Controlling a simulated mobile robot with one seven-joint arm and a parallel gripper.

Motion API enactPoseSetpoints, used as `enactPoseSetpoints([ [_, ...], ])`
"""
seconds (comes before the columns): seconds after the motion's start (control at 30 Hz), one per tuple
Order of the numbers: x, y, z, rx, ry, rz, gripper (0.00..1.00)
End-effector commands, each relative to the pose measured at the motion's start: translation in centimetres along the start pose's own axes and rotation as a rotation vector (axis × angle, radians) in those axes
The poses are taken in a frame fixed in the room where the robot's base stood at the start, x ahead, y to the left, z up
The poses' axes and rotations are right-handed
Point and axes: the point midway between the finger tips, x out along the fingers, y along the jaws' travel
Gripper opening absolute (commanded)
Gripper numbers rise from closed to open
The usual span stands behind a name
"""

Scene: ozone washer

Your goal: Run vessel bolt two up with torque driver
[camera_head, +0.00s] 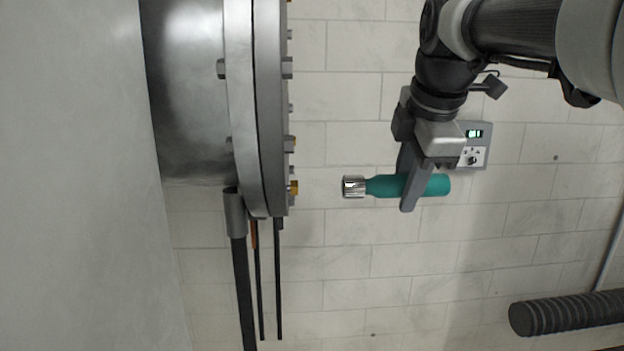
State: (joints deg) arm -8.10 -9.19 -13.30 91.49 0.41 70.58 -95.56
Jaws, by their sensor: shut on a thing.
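My gripper (412,180) is shut on a teal torque driver (384,186), its fingers around the teal body. The driver lies level in the picture, with its silver knurled socket end (354,187) pointing left. A metal vessel (190,90) with a thick flange (268,110) stands at left. Several bolts line the flange edge. A brass-coloured bolt (293,188) sticks out to the right near the flange's lower end, roughly level with the socket and apart from it by a clear gap. Which one is bolt two, I cannot tell.
A dark ribbed hose (565,314) lies at the lower right. A large pale surface (70,180) fills the left side. The space between socket and flange is free.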

Motion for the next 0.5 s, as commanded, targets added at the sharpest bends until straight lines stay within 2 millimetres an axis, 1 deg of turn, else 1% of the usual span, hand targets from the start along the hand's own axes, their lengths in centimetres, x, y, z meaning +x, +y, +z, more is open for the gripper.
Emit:
enactPoseSetpoints([
  [0.17, -0.1, 0.1, -1.3, -0.002, 0.001, 0.003, 0.00],
  [0.5, -0.1, 0.1, -4.6, -0.002, 0.001, 0.004, 0.00],
])
